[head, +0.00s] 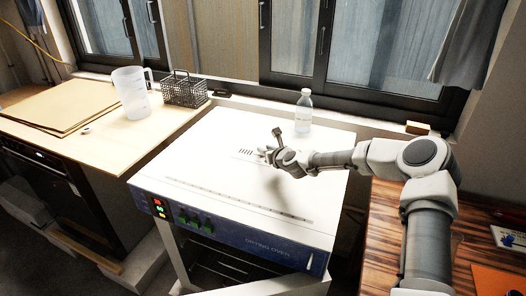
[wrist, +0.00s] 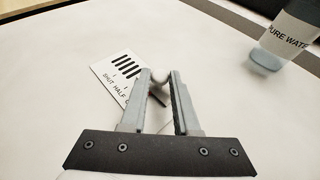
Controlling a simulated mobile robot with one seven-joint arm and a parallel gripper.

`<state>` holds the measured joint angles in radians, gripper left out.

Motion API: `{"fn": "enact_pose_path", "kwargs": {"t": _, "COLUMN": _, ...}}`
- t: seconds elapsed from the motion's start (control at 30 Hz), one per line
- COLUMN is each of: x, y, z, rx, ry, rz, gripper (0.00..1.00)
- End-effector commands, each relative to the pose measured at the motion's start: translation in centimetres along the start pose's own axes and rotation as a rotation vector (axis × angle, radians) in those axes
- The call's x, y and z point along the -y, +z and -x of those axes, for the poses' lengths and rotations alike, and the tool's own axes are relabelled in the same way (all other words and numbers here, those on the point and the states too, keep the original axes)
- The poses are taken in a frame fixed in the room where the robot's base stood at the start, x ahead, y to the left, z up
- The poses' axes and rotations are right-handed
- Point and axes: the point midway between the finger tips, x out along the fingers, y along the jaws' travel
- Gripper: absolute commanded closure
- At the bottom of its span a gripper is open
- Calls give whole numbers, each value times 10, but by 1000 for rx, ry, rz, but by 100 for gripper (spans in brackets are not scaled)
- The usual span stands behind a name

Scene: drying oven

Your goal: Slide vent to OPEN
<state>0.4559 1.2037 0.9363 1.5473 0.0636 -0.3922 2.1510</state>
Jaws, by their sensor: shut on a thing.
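The drying oven (head: 225,140) has a white top and a blue front panel. A vent plate (head: 243,154) lies on its top. In the wrist view the vent plate (wrist: 113,73) shows several black slots and the words SHUT and HALF; further lettering is covered by my left finger. The knob's exact position along the scale is hidden.
A clear water bottle (head: 303,112) stands on the oven top behind my gripper. A wooden counter (head: 75,140) at left holds a plastic jug (head: 131,92) and a dark wire basket (head: 184,90). The front of the oven top is clear.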

Motion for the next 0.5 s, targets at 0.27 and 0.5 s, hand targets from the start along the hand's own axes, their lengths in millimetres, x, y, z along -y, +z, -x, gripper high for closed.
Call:
{"fn": "enact_pose_path", "kwargs": {"t": 0.27, "x": 4, "y": -3, "z": 1, "rx": -5, "ry": -5, "rz": -1, "gripper": 45}}
{"fn": "enact_pose_path", "kwargs": {"t": 0.5, "x": 2, "y": -2, "z": 0, "rx": -4, "ry": -3, "rz": -1, "gripper": 41}}
